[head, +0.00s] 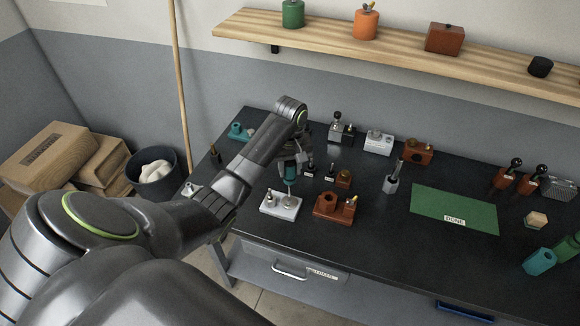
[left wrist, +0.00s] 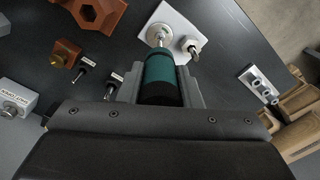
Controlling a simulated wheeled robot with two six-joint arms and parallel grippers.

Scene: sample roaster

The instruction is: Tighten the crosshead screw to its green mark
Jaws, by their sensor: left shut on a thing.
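My left gripper (head: 291,163) is shut on a teal-handled screwdriver (head: 290,174), which points down with its shaft over a white plate (head: 270,211). In the left wrist view the teal handle (left wrist: 160,76) lies between the fingers of my left gripper (left wrist: 160,92). The driver's tip meets or hovers just over a round metal screw head (left wrist: 158,34) on the white plate (left wrist: 178,17); I cannot tell whether it is seated. A second metal fitting (left wrist: 190,46) stands on the same plate. The crosshead recess and the green mark cannot be made out. My right gripper is not in view.
A brown block (head: 327,205) with a hex hole stands right of the plate. Small bits with labels (head: 310,168), a grey holder (head: 391,183) and a green mat marked DONE (head: 430,202) lie on the dark bench. A shelf (head: 400,54) runs above.

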